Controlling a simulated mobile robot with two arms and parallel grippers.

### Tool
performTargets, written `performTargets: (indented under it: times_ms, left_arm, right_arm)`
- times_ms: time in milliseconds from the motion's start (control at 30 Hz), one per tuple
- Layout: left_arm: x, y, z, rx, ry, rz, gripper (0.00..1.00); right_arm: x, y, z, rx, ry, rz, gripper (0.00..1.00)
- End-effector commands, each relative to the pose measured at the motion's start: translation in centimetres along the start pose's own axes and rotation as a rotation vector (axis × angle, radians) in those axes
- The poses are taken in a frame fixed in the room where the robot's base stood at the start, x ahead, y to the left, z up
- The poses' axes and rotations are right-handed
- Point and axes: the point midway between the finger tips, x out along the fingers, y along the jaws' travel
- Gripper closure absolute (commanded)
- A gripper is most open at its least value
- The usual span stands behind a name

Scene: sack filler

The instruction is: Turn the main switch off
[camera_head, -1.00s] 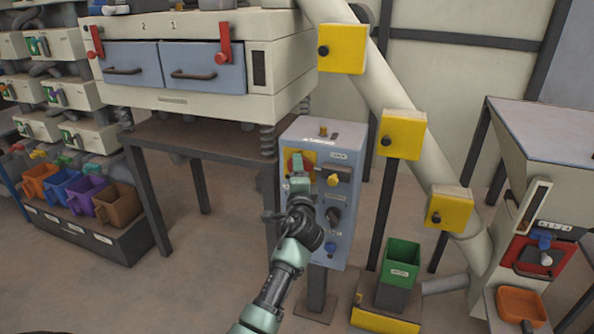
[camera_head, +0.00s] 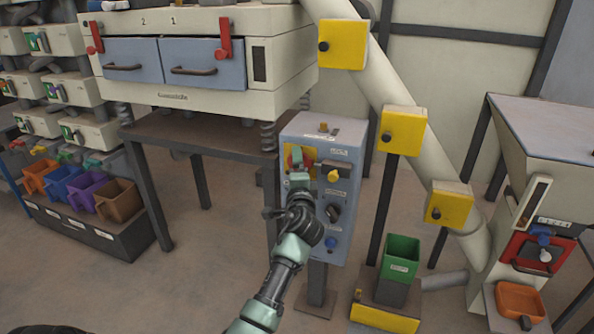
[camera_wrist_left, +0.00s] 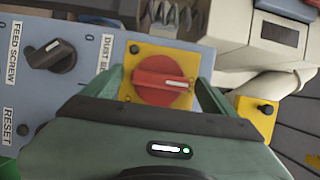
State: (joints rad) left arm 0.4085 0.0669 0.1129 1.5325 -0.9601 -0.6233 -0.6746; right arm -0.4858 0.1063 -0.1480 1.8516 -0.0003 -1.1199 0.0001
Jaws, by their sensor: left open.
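The main switch is a red rotary knob (camera_wrist_left: 163,80) with a white mark on a yellow plate (camera_wrist_left: 132,90). In the left wrist view the mark points right, nearly level in that picture. In the head view the knob (camera_head: 289,161) is partly hidden by my left gripper (camera_head: 298,172), at the upper left of the blue-grey control box's front (camera_head: 338,225). In the left wrist view my left gripper (camera_wrist_left: 160,90) is open, with one green finger on each side of the knob. I cannot tell whether the fingers touch it. My right gripper is not in view.
The box also carries a yellow knob (camera_head: 334,176) and a blue button (camera_head: 331,243). A table (camera_head: 190,130) stands left; a sloping pipe (camera_head: 370,75) with yellow boxes and a green bin (camera_head: 402,248) are right.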

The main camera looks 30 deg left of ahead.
Motion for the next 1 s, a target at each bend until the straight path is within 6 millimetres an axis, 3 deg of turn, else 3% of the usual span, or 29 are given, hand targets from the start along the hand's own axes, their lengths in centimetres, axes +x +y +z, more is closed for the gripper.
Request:
performTargets:
  times_ms: [133, 233, 500, 1000]
  left_arm:
    - [-1.5, 0.0, -0.1, 0.0, 0.002, 0.001, 0.13]
    - [-3.2, 0.1, 0.0, 0.0, 0.001, 0.002, 0.13]
    - [-7.1, 0.1, 0.0, 0.0, 0.0, 0.003, 0.13]
    - [-7.8, 0.1, 0.0, 0.0, -0.001, 0.002, 0.13]
  right_arm:
    - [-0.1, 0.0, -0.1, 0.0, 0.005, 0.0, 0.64]
    - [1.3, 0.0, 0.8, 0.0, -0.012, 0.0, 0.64]
    - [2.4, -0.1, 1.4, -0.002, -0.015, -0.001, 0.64]
    - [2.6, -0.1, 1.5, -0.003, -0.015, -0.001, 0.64]
